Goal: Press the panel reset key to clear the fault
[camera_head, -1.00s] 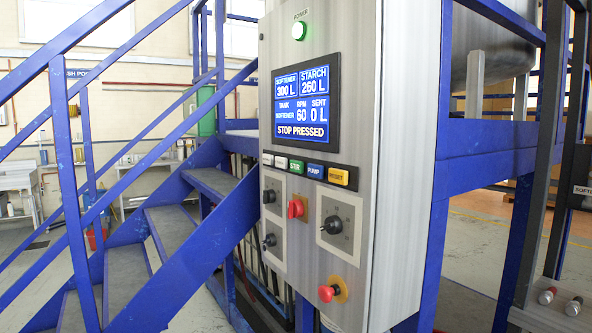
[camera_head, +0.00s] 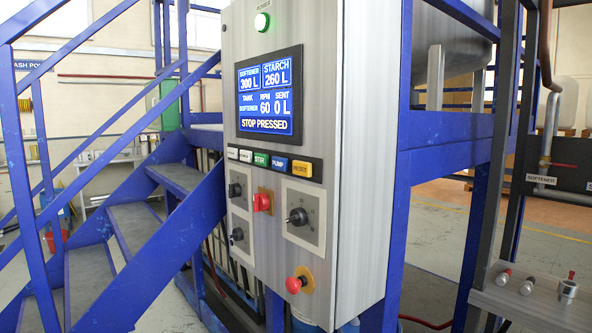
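The control panel (camera_head: 355,180) is a tall steel cabinet in the middle of the head view. Its yellow reset key (camera_head: 301,169) is at the right end of a row of keys, beside the blue pump key (camera_head: 280,164) and the green stir key (camera_head: 260,160). The screen (camera_head: 270,93) above reads "STOP PRESSED", with softener 300 L and starch 260 L. A red mushroom stop button (camera_head: 296,284) on a yellow plate sits low on the panel. Whether it is latched in I cannot tell. A green power lamp (camera_head: 262,22) is lit at the top. Neither gripper is in view.
A red switch (camera_head: 262,202) and black knobs (camera_head: 298,217) sit between the keys and the stop button. Blue stairs (camera_head: 150,235) with rails stand left of the panel. A blue frame and a pipe labelled softener (camera_head: 541,180) are at right. Floor shows beyond the frame.

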